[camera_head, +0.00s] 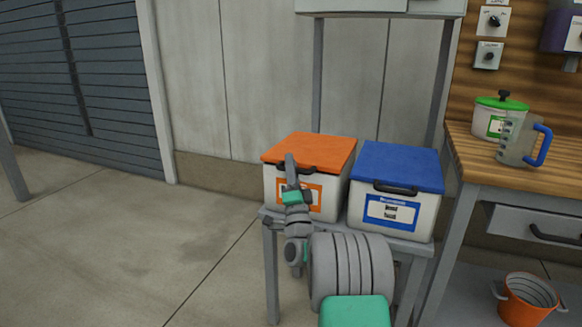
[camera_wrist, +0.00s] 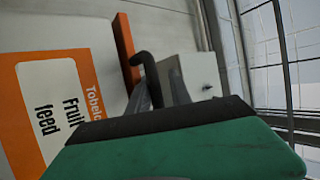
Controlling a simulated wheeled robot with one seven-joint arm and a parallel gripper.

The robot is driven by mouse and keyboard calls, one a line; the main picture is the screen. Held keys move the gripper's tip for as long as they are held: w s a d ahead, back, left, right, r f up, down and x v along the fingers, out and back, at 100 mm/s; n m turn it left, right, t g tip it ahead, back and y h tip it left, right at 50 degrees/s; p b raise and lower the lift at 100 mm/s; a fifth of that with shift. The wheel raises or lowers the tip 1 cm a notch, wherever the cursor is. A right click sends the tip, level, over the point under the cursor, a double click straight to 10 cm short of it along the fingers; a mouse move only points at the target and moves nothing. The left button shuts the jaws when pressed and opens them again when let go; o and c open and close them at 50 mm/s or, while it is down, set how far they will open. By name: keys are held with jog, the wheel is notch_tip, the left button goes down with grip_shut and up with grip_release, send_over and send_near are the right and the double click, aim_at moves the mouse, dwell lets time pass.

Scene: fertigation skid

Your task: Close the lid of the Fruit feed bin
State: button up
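The Fruit feed bin (camera_head: 330,204) is a white box with an orange-framed label, on a grey stand. Its wall and "Fruit feed" label also show in the wrist view (camera_wrist: 68,110). Its orange lid (camera_head: 318,151) lies across the top and looks down flat; I cannot tell whether a small gap is left. In the wrist view the lid's edge (camera_wrist: 127,52) shows beside a curved black handle (camera_wrist: 148,72). My gripper (camera_head: 290,160) is at the lid's front edge, hiding part of the bin's front. Its grey fingers are close to the handle; their opening and any contact are unclear.
A white bin with a blue lid (camera_head: 398,167) stands close on the right of the same stand (camera_head: 390,243). A wooden bench (camera_head: 520,170) with a lidded pot and a jug is further right. Open floor (camera_head: 120,250) lies to the left.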

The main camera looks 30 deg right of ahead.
jog(key=shift+s+f+b, duration=0.2)
jog(key=shift+b, duration=0.1)
jog(key=b+v, duration=0.4)
jog(key=v, duration=0.3)
jog(key=shift+s+a+f, duration=0.1)
